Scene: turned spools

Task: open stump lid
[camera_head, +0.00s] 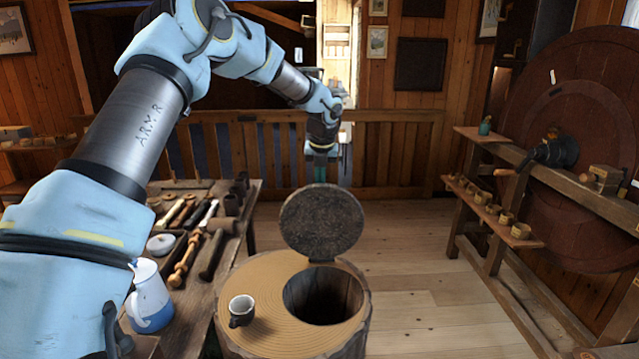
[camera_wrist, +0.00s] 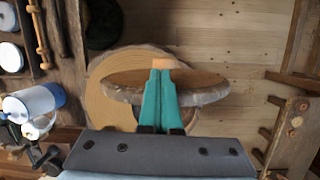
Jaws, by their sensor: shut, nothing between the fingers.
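The stump (camera_head: 262,278) stands in the middle of the head view. Its round dark lid (camera_head: 321,222) is raised nearly upright at the back of a dark round hole (camera_head: 325,297), which is uncovered. In the wrist view the lid (camera_wrist: 118,84) shows as a narrow ellipse over the stump top (camera_wrist: 105,66). My gripper (camera_head: 320,173) is above and behind the lid's upper edge. Its teal fingers (camera_wrist: 161,73) are pressed together and empty, overlapping the lid in the wrist view. I cannot tell whether they touch it. A small orange patch lies at the fingertips.
A workbench (camera_head: 215,262) at left carries tools and a blue-and-white jug (camera_head: 150,300). A wooden rack (camera_head: 505,225) stands at right. Clear floor (camera_head: 415,260) lies between the stump and rack.

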